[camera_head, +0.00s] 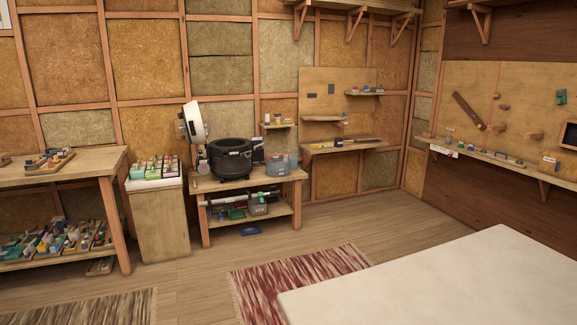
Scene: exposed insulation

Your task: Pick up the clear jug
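No thing in view can be told for sure as the clear jug at this size. A bluish, see-through container (279,165) stands at the right end of a small wooden table (240,183) by the back wall. A small pale, jar-like thing (203,167) stands at the left of the same table, and its kind cannot be told. A large black pot (231,160) stands between them, with a round white disc-shaped thing (195,121) upright behind it at the left. Neither of my grippers is in view.
A wooden cabinet (158,225) with colourful small items on top stands left of the small table. A workbench (60,172) is farther left. A large pale flat surface (450,285) fills the lower right. A red rug (300,275) and open wooden floor (205,280) lie before the small table.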

